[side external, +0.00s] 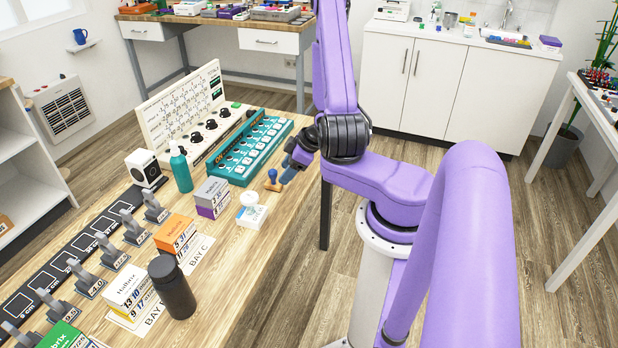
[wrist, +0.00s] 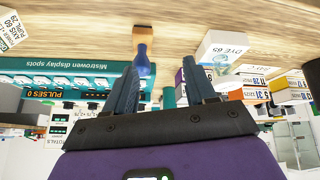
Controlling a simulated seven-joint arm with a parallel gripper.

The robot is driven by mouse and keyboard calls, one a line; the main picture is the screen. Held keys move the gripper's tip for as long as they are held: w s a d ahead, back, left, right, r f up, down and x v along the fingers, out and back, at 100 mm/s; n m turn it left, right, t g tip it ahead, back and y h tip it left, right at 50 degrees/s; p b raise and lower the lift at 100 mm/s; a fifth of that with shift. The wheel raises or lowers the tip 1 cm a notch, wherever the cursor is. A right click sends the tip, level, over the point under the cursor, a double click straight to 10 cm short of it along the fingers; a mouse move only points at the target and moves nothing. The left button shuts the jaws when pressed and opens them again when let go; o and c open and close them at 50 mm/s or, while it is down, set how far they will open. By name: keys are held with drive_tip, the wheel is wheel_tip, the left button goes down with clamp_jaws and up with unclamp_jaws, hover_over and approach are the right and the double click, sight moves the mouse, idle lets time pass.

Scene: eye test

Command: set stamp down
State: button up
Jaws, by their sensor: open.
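The stamp (side external: 272,184) has a wooden base and a blue handle. It stands upright on the wooden table near its right edge, and nothing holds it. In the wrist view, where the table shows at the top, the stamp (wrist: 143,56) appears base up with its blue handle pointing down. My gripper (side external: 288,171) is just right of the stamp in the side view, open and empty. In the wrist view the fingers of my gripper (wrist: 161,68) are spread, and the stamp appears beyond the left fingertip. Whether they touch cannot be told.
A white box marked DYE (wrist: 222,52) stands close by; a white container (side external: 252,214) is near the stamp in the side view. A teal rack (side external: 235,165), green bottle (side external: 181,170), grey-purple box (side external: 212,197) and black bottle (side external: 172,288) stand around. The table right of the black bottle is clear.

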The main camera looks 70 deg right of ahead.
drive_tip(key=w+a+r+n+g+h, duration=0.1)
drive_tip(key=w+a+r+n+g, duration=0.25)
drive_tip(key=w+a+r, duration=0.2)
drive_tip(key=s+a+r+n, duration=0.1)
drive_tip(key=a+r+n, duration=0.1)
drive_tip(key=a+r, duration=0.6)
drive_tip(key=s+a+r+n, duration=0.1)
drive_tip(key=s+a+r, duration=0.1)
drive_tip(key=s, duration=0.4)
drive_tip(key=s+a+r+n+g, duration=0.1)
drive_tip(key=s+a+r, duration=0.1)
drive_tip(key=s+a, duration=0.3)
drive_tip(key=s+a+r+n+g, duration=0.1)
drive_tip(key=s+a, duration=0.3)
drive_tip(key=s, duration=0.5)
drive_tip(key=shift+a+r, duration=0.15)
drive_tip(key=shift+r, duration=0.75)
